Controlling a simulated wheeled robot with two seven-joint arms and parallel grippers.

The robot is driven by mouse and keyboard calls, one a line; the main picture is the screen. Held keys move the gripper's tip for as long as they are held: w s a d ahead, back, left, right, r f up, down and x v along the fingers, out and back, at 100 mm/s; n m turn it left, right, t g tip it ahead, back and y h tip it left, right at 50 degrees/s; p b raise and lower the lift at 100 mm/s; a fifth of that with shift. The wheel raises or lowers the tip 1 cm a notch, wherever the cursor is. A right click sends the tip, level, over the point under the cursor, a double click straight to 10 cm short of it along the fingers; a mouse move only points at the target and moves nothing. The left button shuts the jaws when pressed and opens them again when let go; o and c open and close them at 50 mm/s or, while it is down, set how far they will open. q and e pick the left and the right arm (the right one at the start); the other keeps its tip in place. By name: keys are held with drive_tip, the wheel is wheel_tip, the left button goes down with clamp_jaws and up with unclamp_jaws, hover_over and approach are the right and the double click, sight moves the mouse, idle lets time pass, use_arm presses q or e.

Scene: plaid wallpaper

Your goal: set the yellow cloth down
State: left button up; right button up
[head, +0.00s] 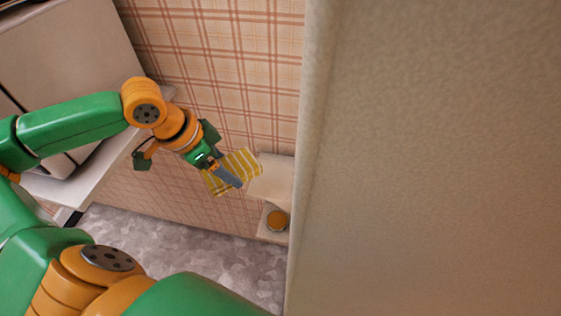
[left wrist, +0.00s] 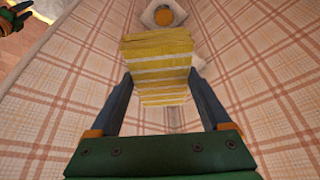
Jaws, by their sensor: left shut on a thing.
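The yellow cloth (head: 243,162) has white stripes and shows at the middle of the head view, in front of the plaid wall. My left gripper (head: 230,178) is shut on it. In the left wrist view the cloth (left wrist: 158,58) lies between the two fingers and stretches beyond their tips. A pale shelf (head: 272,182) is just right of the cloth in the head view; I cannot tell whether they touch. A dark green and orange part at the top left corner of the left wrist view looks like my right gripper (left wrist: 12,18); its jaws are unclear.
A round orange object (head: 277,220) sits on a lower pale ledge under the shelf. A large beige panel (head: 430,150) fills the right side of the head view. A white surface (head: 85,180) stands at the left. Grey patterned floor (head: 190,255) shows below.

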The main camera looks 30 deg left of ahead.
use_arm(q)
drive_tip(key=shift+w+d+p, duration=0.5)
drive_tip(key=shift+w+p, duration=0.05)
drive_tip(key=shift+p, duration=0.05)
drive_tip(key=p, duration=0.2)
approach(277, 177)
drive_tip(key=shift+w+d+f+b, duration=0.25)
drive_tip(key=shift+w+d+f, duration=0.05)
drive_tip(key=shift+w+f, duration=0.2)
drive_tip(key=shift+w+d+f+b, duration=0.3)
drive_tip(key=shift+w+f, duration=0.1)
drive_tip(key=shift+f, duration=0.15)
wheel_tip(277, 177, down, 3)
drive_tip(key=shift+w+f+p, duration=0.15)
drive_tip(key=shift+p, duration=0.2)
use_arm(e)
drive_tip(key=r, duration=0.3)
drive_tip(key=shift+s+r, duration=0.2)
drive_tip(key=shift+s, duration=0.15)
use_arm(q)
drive_tip(key=shift+f, duration=0.1)
use_arm(e)
drive_tip(key=shift+f, duration=0.1)
